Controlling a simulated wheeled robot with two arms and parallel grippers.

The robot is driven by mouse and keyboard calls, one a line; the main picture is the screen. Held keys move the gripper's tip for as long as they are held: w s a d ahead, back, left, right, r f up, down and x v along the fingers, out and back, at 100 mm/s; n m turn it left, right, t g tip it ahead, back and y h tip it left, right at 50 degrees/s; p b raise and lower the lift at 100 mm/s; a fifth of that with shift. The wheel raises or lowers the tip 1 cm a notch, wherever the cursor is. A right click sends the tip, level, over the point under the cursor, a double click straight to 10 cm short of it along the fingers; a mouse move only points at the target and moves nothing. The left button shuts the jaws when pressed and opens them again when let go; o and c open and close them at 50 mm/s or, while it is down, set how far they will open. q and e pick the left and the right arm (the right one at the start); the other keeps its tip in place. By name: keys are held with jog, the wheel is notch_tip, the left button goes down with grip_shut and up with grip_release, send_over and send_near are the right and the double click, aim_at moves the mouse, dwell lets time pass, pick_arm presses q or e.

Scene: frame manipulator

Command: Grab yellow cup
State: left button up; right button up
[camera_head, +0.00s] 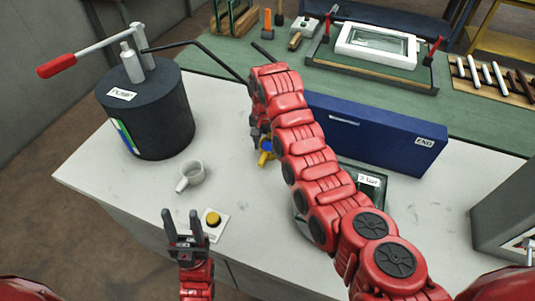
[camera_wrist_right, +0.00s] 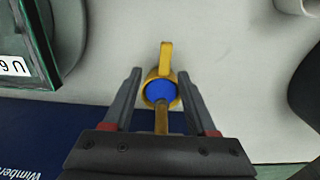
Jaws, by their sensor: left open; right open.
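The yellow cup (camera_wrist_right: 148,93), blue inside, stands upright on the white table in the right wrist view, its handle pointing to the top of the picture. My right gripper (camera_wrist_right: 160,75) is open, with one finger on each side of the cup and visible gaps between. In the head view the yellow cup (camera_head: 265,157) is partly hidden by my right arm and gripper (camera_head: 258,140). My left gripper (camera_head: 183,228) is open and empty near the table's front edge, away from the yellow cup.
A white cup (camera_head: 192,173) and a yellow button on a white plate (camera_head: 213,222) are left of the yellow cup. A dark pump (camera_head: 150,115) stands farther left. A blue box (camera_head: 385,135) and a glass container (camera_head: 372,195) are on the right.

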aim_at(264, 155)
jog(key=shift+f, duration=0.6)
jog(key=shift+w+f+p, duration=0.15)
jog(key=shift+f+p, duration=0.25)
jog(key=shift+p, duration=0.15)
jog(key=f, duration=0.1)
jog(key=f+p, duration=0.1)
jog(key=shift+w+a+f, duration=0.15)
jog(key=shift+a+f, duration=0.1)
jog(key=shift+f, duration=0.85)
grip_shut()
